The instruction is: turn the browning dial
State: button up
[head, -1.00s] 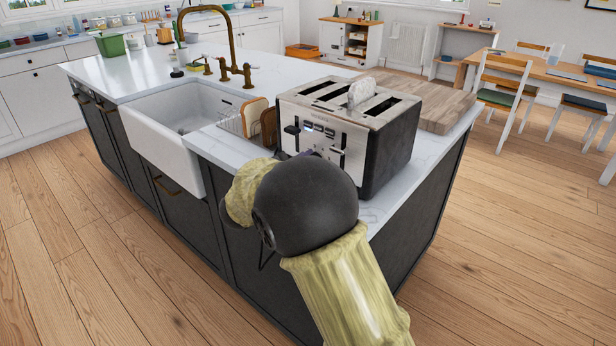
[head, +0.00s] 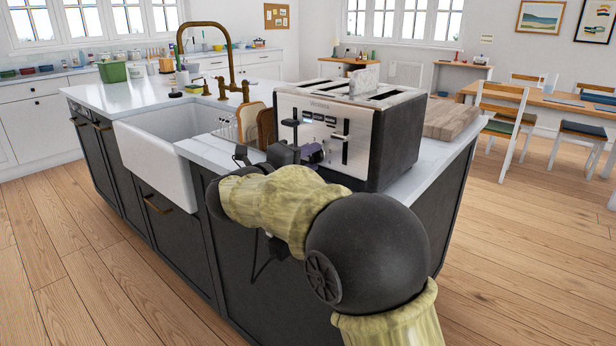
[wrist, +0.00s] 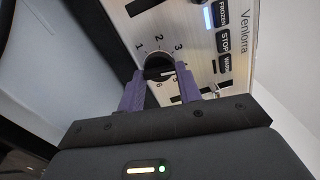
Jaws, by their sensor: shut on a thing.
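The toaster (head: 330,113) is a steel and black box standing on the island counter, with buttons and levers on its front. It fills the top of the wrist view, where its steel front panel (wrist: 200,45) shows tilted. The browning dial (wrist: 158,66) is a dark round knob with numbers printed around it. My gripper (wrist: 159,88) is shut on the dial, with one purple finger on each side of it. In the head view my gripper (head: 312,153) is at the toaster's lower front, and my wrist and arm hide part of it and the dial.
A white sink (head: 160,150) with a brass tap (head: 232,60) lies left of the toaster. A rack holding boards (head: 252,123) stands between them. A wooden board (head: 452,118) lies on the counter to the right.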

jog(key=shift+f+m+b, duration=0.2)
jog(key=shift+m+b, duration=1)
jog(key=shift+b, duration=0.05)
jog(key=shift+r, duration=0.1)
jog(key=o, duration=1)
jog(key=shift+a, duration=0.1)
jog(key=p+v, duration=0.2)
jog(key=v, duration=1.5)
jog(key=shift+s+a+p, duration=0.15)
jog(key=shift+p, duration=0.2)
